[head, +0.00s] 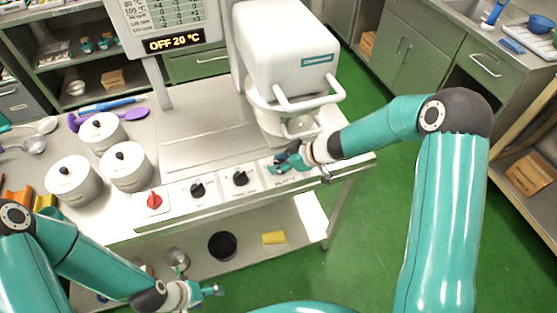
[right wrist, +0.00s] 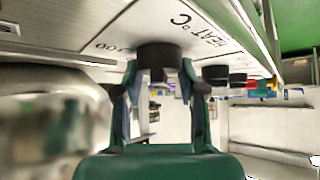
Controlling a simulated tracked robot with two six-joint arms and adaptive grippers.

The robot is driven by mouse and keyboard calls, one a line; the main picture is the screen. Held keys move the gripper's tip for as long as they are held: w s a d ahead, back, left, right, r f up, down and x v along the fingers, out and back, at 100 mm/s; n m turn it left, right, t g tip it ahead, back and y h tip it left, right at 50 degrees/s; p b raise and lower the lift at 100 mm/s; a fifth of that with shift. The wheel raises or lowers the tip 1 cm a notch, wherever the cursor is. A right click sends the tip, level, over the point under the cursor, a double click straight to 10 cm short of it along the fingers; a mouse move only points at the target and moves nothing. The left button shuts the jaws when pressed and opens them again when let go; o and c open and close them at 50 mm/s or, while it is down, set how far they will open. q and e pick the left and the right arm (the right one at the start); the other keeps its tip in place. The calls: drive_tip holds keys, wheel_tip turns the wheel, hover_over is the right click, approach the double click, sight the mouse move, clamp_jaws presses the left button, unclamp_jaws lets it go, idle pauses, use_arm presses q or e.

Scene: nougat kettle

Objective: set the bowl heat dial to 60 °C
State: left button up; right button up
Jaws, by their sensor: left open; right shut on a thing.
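The bowl heat dial (right wrist: 158,57) is a black knob on the white panel, with "HEAT °C" and "100" printed near it in the right wrist view. My right gripper (right wrist: 160,88) is shut on this dial, one finger on each side. In the head view my right gripper (head: 287,163) is at the right end of the control panel and hides the dial, so its pointer cannot be read. The display (head: 174,41) reads "OFF 20 °C". My left gripper (head: 213,291) is open and empty, low in front of the bench.
A red knob (head: 154,200) and two black dials (head: 197,189) (head: 239,178) sit along the panel to the left. The white kettle machine (head: 285,50) stands behind my right gripper. Lidded pots (head: 74,181) stand on the bench's left. Green floor is clear at the right.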

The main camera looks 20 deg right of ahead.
drive_tip(key=shift+d+n+g+y, duration=0.25)
drive_tip(key=shift+n+g+y, duration=0.15)
drive_tip(key=shift+n, duration=0.3)
drive_tip(key=o, duration=0.8)
drive_tip(key=shift+c, duration=0.2)
drive_tip(key=o, duration=0.4)
drive_tip(key=shift+s+d, duration=0.1)
drive_tip(key=shift+s, duration=0.05)
drive_tip(key=v, duration=1.1)
drive_tip(key=shift+s+d+r, duration=0.15)
drive_tip(key=shift+r, duration=0.2)
